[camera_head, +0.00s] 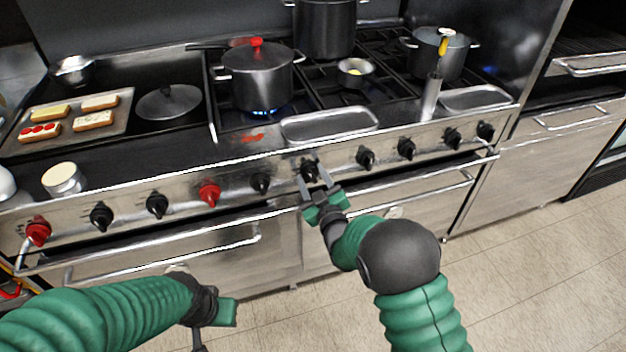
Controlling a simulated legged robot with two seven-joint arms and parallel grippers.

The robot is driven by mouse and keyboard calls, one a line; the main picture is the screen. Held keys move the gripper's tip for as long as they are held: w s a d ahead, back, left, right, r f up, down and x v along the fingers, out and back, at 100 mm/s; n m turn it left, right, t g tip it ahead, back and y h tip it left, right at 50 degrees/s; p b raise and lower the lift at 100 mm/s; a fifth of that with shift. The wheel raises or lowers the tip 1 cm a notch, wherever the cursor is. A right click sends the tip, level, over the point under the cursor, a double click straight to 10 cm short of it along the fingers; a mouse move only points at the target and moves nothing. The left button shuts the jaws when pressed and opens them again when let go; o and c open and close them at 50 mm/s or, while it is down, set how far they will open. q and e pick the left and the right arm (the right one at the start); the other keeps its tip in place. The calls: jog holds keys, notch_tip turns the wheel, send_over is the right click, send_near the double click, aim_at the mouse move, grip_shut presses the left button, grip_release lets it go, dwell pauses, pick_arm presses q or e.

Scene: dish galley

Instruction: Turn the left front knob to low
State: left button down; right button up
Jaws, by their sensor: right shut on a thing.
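A row of knobs runs along the stove's front panel. My right gripper (314,178) has its two fingers on either side of a black knob (310,168) near the middle of the row and is shut on it. The fingers partly cover this knob, so its pointer setting cannot be read. A blue flame (263,113) burns under the large lidded pot (260,78) on the left front burner.
Beside the held knob are a black knob (260,182) to the left and another (365,158) to the right. A red knob (209,194) is further left. Oven handles (160,252) stick out below the panel. A metal tray (330,125) lies above it. The floor is clear.

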jog(key=shift+a+r+n, duration=0.1)
jog(key=shift+n, duration=0.9)
jog(key=o, duration=1.3)
jog(key=shift+a, duration=0.1)
jog(key=shift+o, duration=0.2)
jog(key=p+v, duration=0.1)
jog(key=v, duration=1.5)
jog(key=shift+s, duration=0.35)
